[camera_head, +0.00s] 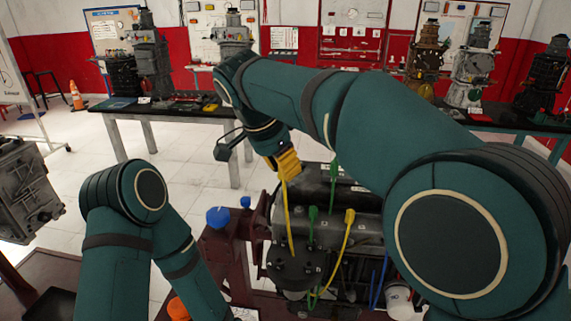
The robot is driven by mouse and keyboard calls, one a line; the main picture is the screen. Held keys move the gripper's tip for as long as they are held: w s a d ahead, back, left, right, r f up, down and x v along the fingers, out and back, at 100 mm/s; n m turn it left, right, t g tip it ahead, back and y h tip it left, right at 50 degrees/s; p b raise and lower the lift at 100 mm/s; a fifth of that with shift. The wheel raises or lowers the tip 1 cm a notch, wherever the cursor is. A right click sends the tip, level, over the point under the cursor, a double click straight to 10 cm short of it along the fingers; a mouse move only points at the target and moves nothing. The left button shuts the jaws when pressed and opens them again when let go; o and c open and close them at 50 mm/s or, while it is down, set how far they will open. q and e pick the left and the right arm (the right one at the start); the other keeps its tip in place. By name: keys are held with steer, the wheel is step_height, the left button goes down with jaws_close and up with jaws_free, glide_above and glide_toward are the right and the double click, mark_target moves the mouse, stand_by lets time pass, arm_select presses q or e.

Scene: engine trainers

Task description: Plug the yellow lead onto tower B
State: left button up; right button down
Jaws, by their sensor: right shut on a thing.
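My right arm reaches over from the right, and its gripper (283,160) is shut on the yellow end of a yellow lead (288,215), above the engine. The lead hangs down to a round black part (295,266) on the engine (345,205). A second yellow connector (350,216) stands on the engine to the right, with a yellow wire running down from it. No tower label is readable, so I cannot tell which one is tower B. My left arm is at lower left, and its gripper is out of view.
Green connectors (312,212) stand on the engine near the held lead. Blue wires (379,281) run at its right. A dark red stand with a blue knob (218,217) is on the left. Benches with other engines line the back; the tiled floor between is clear.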

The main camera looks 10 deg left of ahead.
arm_select(q)
steer(key=shift+f, duration=0.1)
arm_select(e)
steer(key=shift+f, duration=0.1)
arm_select(q)
step_height(320, 180, down, 7)
steer(key=s+b, duration=0.2)
steer(key=b, duration=0.5)
steer(key=shift+s+d+g, duration=0.15)
steer(key=shift+d+g, duration=0.05)
steer(key=shift+g, duration=0.2)
arm_select(e)
glide_above(287, 237)
step_height(287, 237, down, 10)
steer(key=shift+s+a, duration=0.35)
arm_select(q)
steer(key=shift+r, duration=0.2)
arm_select(e)
steer(key=shift+r, duration=0.2)
arm_select(q)
steer(key=shift+f, duration=0.15)
arm_select(e)
steer(key=shift+f, duration=0.25)
steer(key=shift+f+b, duration=1.8)
steer(key=shift+f, duration=0.75)
arm_select(q)
steer(key=f, duration=0.3)
steer(key=shift+w+f, duration=0.25)
steer(key=shift+w, duration=0.1)
steer(key=shift+r, duration=0.15)
